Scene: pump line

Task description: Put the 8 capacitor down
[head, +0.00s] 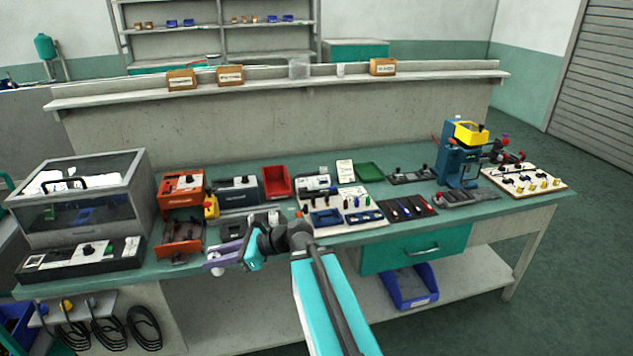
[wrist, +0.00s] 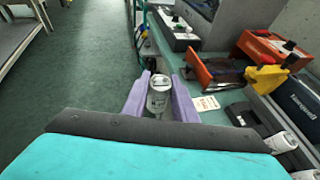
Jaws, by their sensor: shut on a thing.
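My gripper (head: 222,257) is at the front edge of the bench, left of the middle, in the head view. In the wrist view its two purple fingers (wrist: 159,80) are shut around a white cylindrical capacitor (wrist: 159,97) with dark print. The capacitor's lower end also shows below the fingers in the head view (head: 217,271). Its print is too small to read as a number. It appears held at the bench edge, with floor to its left in the wrist view; I cannot tell its height over the bench.
An orange machine (head: 182,190) with a yellow part stands behind the gripper. A clear-lidded case (head: 80,200) is to the left. Other white cylinders (wrist: 280,142) lie at right in the wrist view. A green bench strip (wrist: 222,97) beside a white label is bare.

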